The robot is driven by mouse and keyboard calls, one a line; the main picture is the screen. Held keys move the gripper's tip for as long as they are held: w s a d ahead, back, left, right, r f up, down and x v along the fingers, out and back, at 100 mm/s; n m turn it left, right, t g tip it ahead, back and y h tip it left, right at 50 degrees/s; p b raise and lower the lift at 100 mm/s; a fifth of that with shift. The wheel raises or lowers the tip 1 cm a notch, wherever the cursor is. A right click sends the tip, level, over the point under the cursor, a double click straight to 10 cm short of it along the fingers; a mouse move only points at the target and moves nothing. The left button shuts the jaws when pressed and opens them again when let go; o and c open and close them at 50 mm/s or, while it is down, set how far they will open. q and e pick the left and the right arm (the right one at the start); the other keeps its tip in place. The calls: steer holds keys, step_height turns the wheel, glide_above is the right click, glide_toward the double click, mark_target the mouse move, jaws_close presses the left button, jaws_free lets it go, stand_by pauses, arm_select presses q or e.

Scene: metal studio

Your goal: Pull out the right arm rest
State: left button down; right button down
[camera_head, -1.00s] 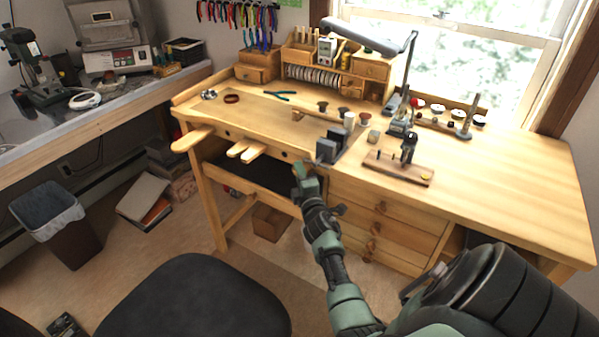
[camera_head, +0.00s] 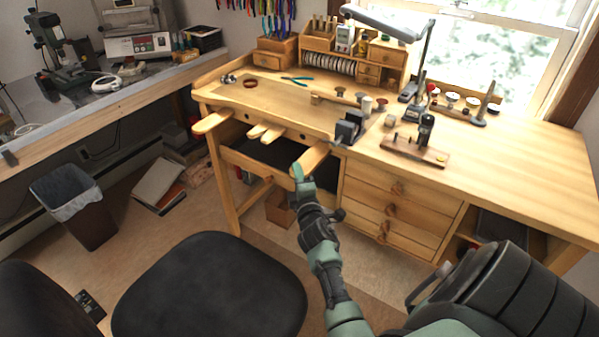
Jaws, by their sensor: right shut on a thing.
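The right arm rest (camera_head: 313,157) is a light wooden paddle that sticks out from the front edge of the wooden workbench (camera_head: 500,165), below the small dark vise. My right gripper (camera_head: 298,171) is shut on its outer end, which the fingers partly cover. The left arm rest (camera_head: 212,122) sticks out at the bench's left end. A forked wooden bench pin (camera_head: 265,131) sits between the two. My left gripper is not in view.
A drawer (camera_head: 240,163) with a dark inside is under the bench front, left of the stacked drawers (camera_head: 395,200). A black chair seat (camera_head: 210,287) stands in front of the bench. A waste bin (camera_head: 85,212) stands at the left. Some floor between chair and bench is free.

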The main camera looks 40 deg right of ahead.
steer(key=c, duration=1.6)
jaws_free()
steer(key=shift+a+f, duration=0.1)
steer(key=shift+c, duration=0.2)
steer(key=shift+o, duration=1)
arm_select(q)
steer(key=shift+a, duration=0.5)
steer(key=shift+f+b, duration=0.35)
arm_select(e)
steer(key=v, duration=0.7)
steer(key=shift+s, duration=0.4)
steer(key=shift+a, duration=0.15)
